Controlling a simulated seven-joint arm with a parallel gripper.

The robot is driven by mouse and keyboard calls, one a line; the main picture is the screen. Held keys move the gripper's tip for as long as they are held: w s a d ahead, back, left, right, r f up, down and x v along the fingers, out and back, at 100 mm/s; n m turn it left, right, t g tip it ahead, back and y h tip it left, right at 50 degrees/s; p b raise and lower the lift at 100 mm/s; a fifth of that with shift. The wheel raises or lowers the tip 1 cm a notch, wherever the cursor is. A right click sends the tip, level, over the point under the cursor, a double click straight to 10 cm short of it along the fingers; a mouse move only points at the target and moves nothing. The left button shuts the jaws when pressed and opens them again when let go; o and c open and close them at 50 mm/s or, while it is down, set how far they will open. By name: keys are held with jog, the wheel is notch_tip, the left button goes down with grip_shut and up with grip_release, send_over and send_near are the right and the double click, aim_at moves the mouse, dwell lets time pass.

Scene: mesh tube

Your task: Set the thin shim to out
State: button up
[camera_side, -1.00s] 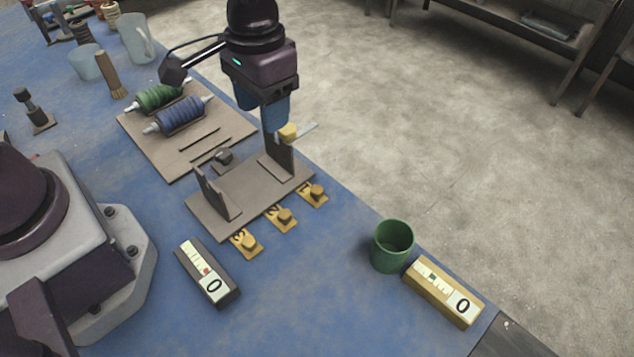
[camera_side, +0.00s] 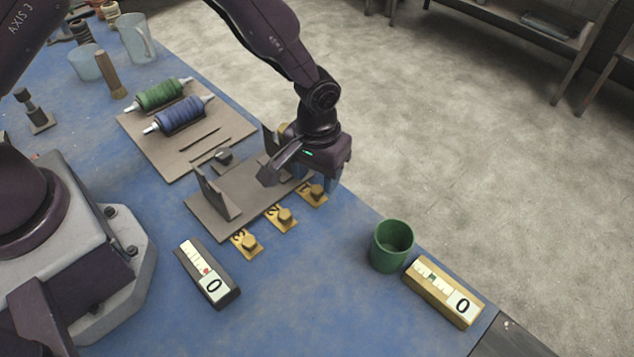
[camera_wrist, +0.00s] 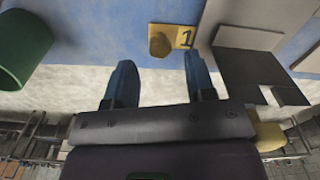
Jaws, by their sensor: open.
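Three brass-coloured tabs with knobs lie in a row along the front of the brown base, marked 1 (camera_side: 311,199), 2 (camera_side: 279,224) and 3 (camera_side: 243,246). I cannot tell by thickness which is the thin shim. My gripper (camera_side: 326,180) is low at the base's right end, just behind tab 1, with its blue fingers partly hidden by its own body. In the wrist view my gripper (camera_wrist: 159,62) is open and empty, and tab 1 (camera_wrist: 172,40) shows its knob beyond the gap between the fingers, apart from both.
The base (camera_side: 240,190) carries two upright plates; the right one is partly hidden by my arm. A yellow knob (camera_side: 282,128) shows behind it. A green cup (camera_side: 391,246), a brass counter block (camera_side: 443,291) and a dark counter block (camera_side: 207,272) stand in front, both reading 0.

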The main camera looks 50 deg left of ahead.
aim_at(317, 189)
jog(key=shift+f, duration=1.65)
grip_shut()
jog(key=shift+d, duration=2.55)
jog(key=shift+r, duration=0.1)
grip_release()
notch_tip(317, 189, up, 13)
